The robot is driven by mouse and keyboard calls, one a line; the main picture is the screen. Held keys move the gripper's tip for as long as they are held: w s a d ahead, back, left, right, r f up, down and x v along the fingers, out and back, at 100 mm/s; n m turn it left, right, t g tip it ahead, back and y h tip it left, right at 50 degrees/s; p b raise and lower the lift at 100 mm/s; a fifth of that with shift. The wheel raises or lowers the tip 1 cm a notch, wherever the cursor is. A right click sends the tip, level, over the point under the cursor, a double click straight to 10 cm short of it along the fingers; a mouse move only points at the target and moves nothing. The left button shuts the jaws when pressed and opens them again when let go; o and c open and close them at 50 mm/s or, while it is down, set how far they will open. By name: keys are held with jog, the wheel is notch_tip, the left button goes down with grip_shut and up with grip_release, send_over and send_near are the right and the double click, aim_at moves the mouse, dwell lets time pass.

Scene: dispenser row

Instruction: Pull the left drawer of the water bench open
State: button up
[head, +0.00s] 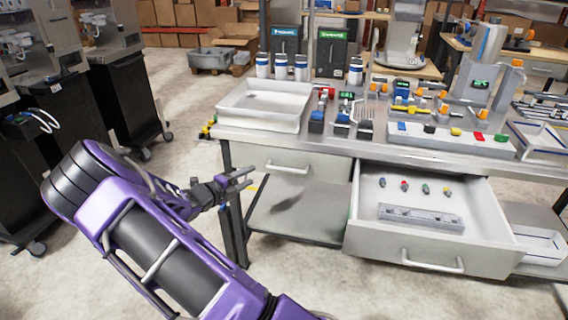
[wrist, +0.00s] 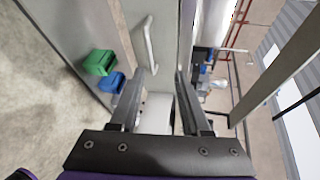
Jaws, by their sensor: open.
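The water bench (head: 340,146) has a grey left drawer (head: 262,158) that is closed, with a pale bar handle (head: 287,169) on its front. My gripper (head: 247,178) is open and empty, a little left of and just below that handle, apart from it. In the wrist view, the two fingers (wrist: 158,75) are spread with nothing between them. A pale bar handle (wrist: 146,42) on a grey front shows beyond the fingertips, nearer the left finger.
The right drawer (head: 490,225) stands open, with small coloured pieces and a grey strip inside. A white tray (head: 262,119), cups and tools crowd the bench top. Green (wrist: 99,62) and blue (wrist: 111,82) boxes show in the wrist view. Black-based machines (head: 122,90) stand left.

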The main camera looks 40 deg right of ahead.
aim_at(285, 170)
jog(key=shift+n+h, duration=0.4)
jog(key=shift+n, duration=0.5)
jog(key=f+x, duration=0.1)
jog(key=x, duration=0.5)
jog(key=s+f+b+x, duration=0.1)
jog(key=x, duration=0.5)
jog(key=s+f+b+x, duration=0.1)
jog(key=x, duration=0.5)
jog(key=shift+s+f, duration=0.2)
jog(key=shift+f, duration=0.05)
grip_shut()
